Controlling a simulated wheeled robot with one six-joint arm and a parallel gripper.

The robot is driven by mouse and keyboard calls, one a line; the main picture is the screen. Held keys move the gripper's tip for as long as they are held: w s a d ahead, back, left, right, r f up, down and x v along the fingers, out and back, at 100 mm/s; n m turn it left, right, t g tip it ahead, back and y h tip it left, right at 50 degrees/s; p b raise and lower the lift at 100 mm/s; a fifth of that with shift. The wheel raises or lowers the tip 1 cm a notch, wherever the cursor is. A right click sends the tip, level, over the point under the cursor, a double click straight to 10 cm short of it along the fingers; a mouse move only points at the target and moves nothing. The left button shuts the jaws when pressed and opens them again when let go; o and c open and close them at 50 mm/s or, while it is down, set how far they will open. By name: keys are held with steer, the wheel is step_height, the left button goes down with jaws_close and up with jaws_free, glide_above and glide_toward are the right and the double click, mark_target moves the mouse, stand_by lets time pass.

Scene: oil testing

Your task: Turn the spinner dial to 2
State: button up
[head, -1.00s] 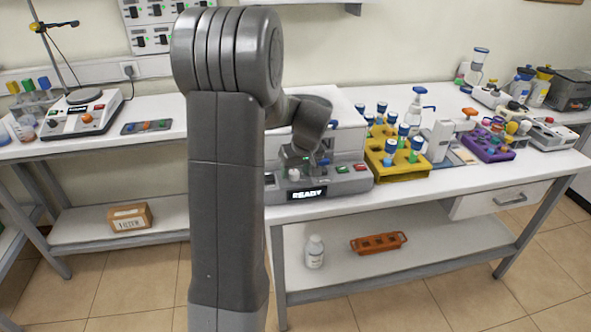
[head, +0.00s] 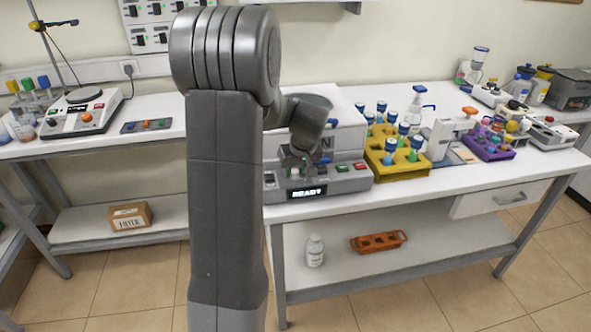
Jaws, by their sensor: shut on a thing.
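The spinner (head: 350,184) is a grey machine with a white body behind, on the front edge of the middle bench. Its lit display (head: 307,193) reads "READY". Green and red buttons sit on the right of its panel. A small pale dial (head: 294,172) is on the left of the panel, partly hidden by my gripper. My gripper (head: 294,164) points down at the panel and is shut on the dial. The dial's marks and setting are too small to read. My arm hides the spinner's left side.
A yellow rack (head: 400,168) with blue-capped tubes stands close to the spinner's right. A purple rack (head: 490,150) is farther right. A hot plate (head: 80,115) and a small button panel (head: 147,126) are on the left bench. A bottle (head: 315,250) and an orange rack (head: 378,242) are on the lower shelf.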

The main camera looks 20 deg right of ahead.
steer(key=m, duration=0.2)
steer(key=m+h, duration=0.1)
steer(key=m+h+b, duration=0.1)
steer(key=m, duration=0.1)
steer(key=shift+a+f+m+g, duration=0.1)
steer(key=shift+a+m+g, duration=0.15)
steer(key=shift+m+g, duration=0.05)
steer(key=m+h+b, duration=0.1)
steer(key=m+b, duration=0.2)
steer(key=shift+w+a+m+g, duration=0.1)
steer(key=shift+w+m+g, duration=0.05)
steer(key=shift+m+g, duration=0.25)
steer(key=shift+m+g+h+b, duration=0.35)
steer(key=shift+m+b, duration=0.2)
steer(key=shift+m, duration=0.25)
steer(key=o, duration=1)
steer(key=shift+c, duration=0.2)
steer(key=shift+r, duration=0.25)
steer(key=v, duration=1.3)
steer(key=shift+a+r, duration=0.15)
steer(key=shift+r, duration=0.1)
steer(key=shift+f, duration=0.1)
